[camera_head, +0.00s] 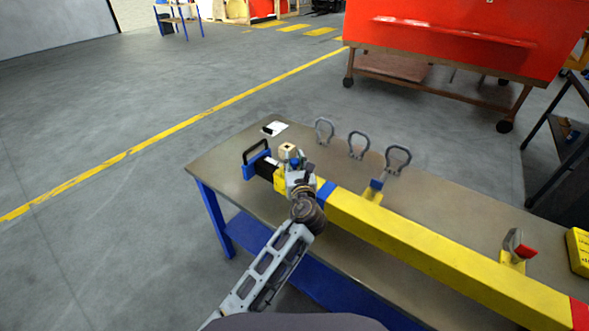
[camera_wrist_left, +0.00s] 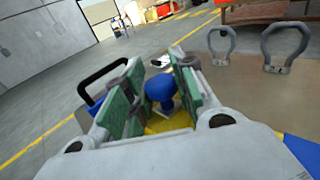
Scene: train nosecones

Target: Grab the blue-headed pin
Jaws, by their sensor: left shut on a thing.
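The blue-headed pin (camera_wrist_left: 160,89) shows in the left wrist view as a round blue head between the green pads of my left gripper (camera_wrist_left: 155,95). The pads are shut on it. The pin's lower part goes down towards a yellow surface, and I cannot tell whether it is seated there. My right gripper is not in view.
The bar lies along a table (camera_head: 220,165) with blue legs. A black handle (camera_head: 256,151) stands at its left end. Several grey shackles (camera_head: 358,145) stand behind it. A clamp (camera_head: 515,245) with a red part is on the right. A red cart (camera_head: 450,40) stands beyond.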

